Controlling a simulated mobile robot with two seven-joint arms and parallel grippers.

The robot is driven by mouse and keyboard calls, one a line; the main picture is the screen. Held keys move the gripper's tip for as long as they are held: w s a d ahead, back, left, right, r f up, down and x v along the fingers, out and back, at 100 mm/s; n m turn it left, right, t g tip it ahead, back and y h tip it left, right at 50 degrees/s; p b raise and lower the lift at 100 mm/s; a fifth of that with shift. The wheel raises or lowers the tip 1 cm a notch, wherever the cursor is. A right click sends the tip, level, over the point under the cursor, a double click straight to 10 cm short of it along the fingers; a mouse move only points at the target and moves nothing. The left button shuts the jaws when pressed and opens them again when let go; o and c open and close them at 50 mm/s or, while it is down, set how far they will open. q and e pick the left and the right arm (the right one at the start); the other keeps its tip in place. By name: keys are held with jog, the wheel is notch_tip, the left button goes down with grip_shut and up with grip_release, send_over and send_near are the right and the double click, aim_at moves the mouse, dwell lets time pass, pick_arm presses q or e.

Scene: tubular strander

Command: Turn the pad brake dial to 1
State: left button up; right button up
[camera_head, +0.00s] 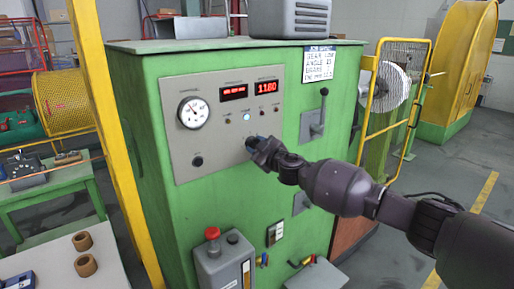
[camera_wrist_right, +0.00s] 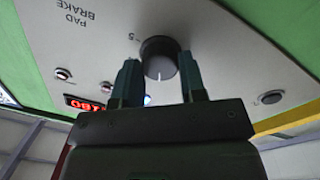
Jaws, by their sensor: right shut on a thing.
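The pad brake dial (camera_wrist_right: 160,58) is a dark round knob on the grey control panel (camera_head: 212,155). In the right wrist view it sits between the two fingers of my right gripper (camera_wrist_right: 159,62), which is shut on it. A light pointer line on the dial's face points down in that view. The label PAD BRAKE and a 5 show upside down beside it; the other scale marks are hidden. In the head view my right gripper (camera_head: 262,151) is at the panel's lower right and covers most of the dial. My left gripper is not in view.
The panel on the green cabinet (camera_head: 148,115) also has a gauge (camera_head: 193,112), red displays (camera_head: 267,88), small lamps and a black knob (camera_head: 198,161). A lever (camera_head: 317,115) is to the right. A yellow post (camera_head: 112,130) stands in front at left.

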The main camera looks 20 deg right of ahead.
jog(key=n, duration=0.7)
jog(key=shift+n, duration=0.3)
jog(key=n, duration=0.4)
jog(key=shift+y, duration=0.3)
jog(key=shift+n, duration=2)
jog(key=shift+f, duration=0.1)
jog(key=o, duration=0.9)
jog(key=shift+d, duration=0.1)
jog(key=v, duration=1)
jog(key=shift+s+d, duration=0.2)
jog(key=shift+s, duration=0.15)
jog(key=shift+s+f, duration=0.1)
